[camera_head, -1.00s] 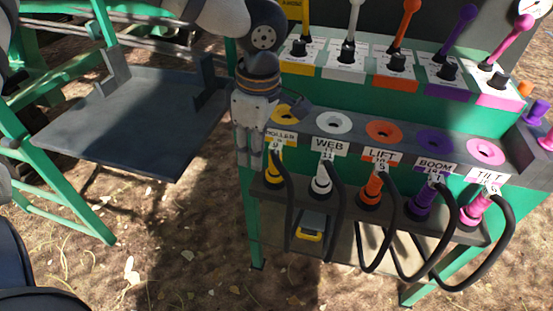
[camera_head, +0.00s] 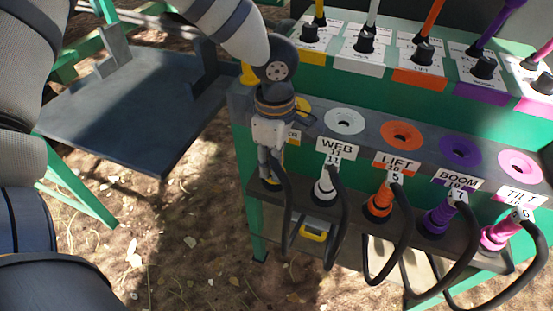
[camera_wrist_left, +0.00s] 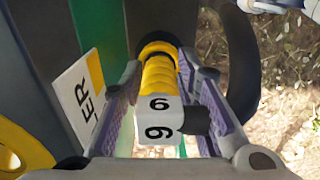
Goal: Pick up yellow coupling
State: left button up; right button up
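The yellow coupling (camera_wrist_left: 158,76) stands in the holder rack, with a white number tag and a black hose at its near end. My left gripper (camera_wrist_left: 160,105) is open around it, one finger on each side, in the left wrist view. A gap shows between the coupling and the left finger; contact on the right side is hard to tell. In the head view my left gripper (camera_head: 270,165) covers most of the coupling, and only a little yellow shows low down. My right gripper is not in view.
White (camera_head: 324,187), orange (camera_head: 380,202), purple (camera_head: 438,218) and pink (camera_head: 500,232) couplings stand in the rack to the right, with hanging black hoses. Ringed sockets such as the white one (camera_head: 345,121) and levers are above. A dark platform (camera_head: 130,115) is at left.

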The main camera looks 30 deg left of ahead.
pick_arm(q)
jog(key=shift+f, duration=0.15)
jog(key=shift+c, duration=0.6)
grip_shut()
jog(key=shift+w+r, duration=0.1)
jog(key=shift+r, duration=0.3)
notch_tip(320, 180, up, 3)
jog(key=shift+r+p, duration=0.1)
jog(key=shift+p, duration=0.3)
jog(key=s+d+r+p, duration=0.2)
jog(key=s+d+r, duration=0.7)
jog(key=s, duration=0.1)
jog(key=shift+d, duration=0.4)
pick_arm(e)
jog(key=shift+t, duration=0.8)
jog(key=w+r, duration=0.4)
